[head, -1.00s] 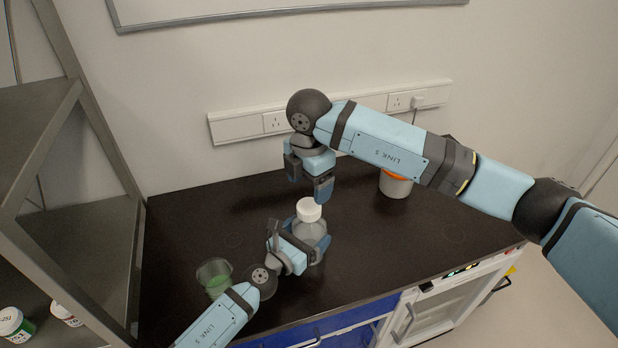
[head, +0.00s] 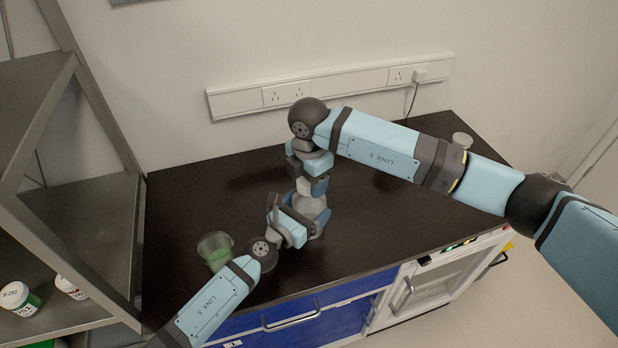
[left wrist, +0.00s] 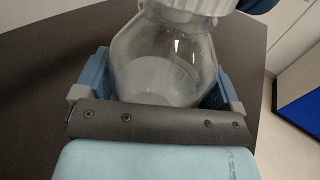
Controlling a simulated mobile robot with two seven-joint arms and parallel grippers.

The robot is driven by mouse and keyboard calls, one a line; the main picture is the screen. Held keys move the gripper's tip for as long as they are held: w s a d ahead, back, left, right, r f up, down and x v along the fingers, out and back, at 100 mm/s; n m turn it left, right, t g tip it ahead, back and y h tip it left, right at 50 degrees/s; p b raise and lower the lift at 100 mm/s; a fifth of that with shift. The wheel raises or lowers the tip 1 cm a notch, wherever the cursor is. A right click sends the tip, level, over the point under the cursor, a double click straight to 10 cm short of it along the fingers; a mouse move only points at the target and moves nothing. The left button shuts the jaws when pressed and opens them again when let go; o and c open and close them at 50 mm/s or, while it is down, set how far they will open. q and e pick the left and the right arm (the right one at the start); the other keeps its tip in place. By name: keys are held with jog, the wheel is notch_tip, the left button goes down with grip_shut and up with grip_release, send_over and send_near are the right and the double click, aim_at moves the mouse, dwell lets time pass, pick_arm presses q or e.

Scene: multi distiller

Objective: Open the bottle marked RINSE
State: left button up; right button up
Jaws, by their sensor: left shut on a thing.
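The clear bottle (head: 314,206) stands on the dark bench with its white cap (head: 304,184) on top. No RINSE lettering is readable. My left gripper (head: 303,218) is shut around the bottle's body from the near left side. In the left wrist view the glass bottle (left wrist: 165,70) sits between the two blue fingers, with pale liquid low inside and the ribbed white cap (left wrist: 205,5) at the top edge. My right gripper (head: 306,180) points down over the bottle with its fingers at the cap. The cap is partly hidden, so its grip is unclear.
A beaker of green liquid (head: 215,250) stands left of the bottle, close to my left wrist. A pale-topped container (head: 462,141) is at the right back, partly behind my right arm. A metal shelf (head: 75,190) with small bottles borders the left.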

jog(key=shift+c, duration=1.1)
jog(key=n, duration=0.7)
jog(key=shift+r, duration=0.1)
jog(key=n, duration=0.6)
jog(key=shift+n, duration=0.4)
jog(key=n, duration=0.6)
jog(key=shift+n, duration=0.3)
jog(key=n, duration=1.4)
jog(key=shift+n, duration=0.4)
jog(key=n, duration=1.2)
jog(key=shift+n, duration=0.4)
jog(key=n, duration=0.6)
jog(key=shift+r, duration=0.1)
jog(key=shift+r, duration=0.25)
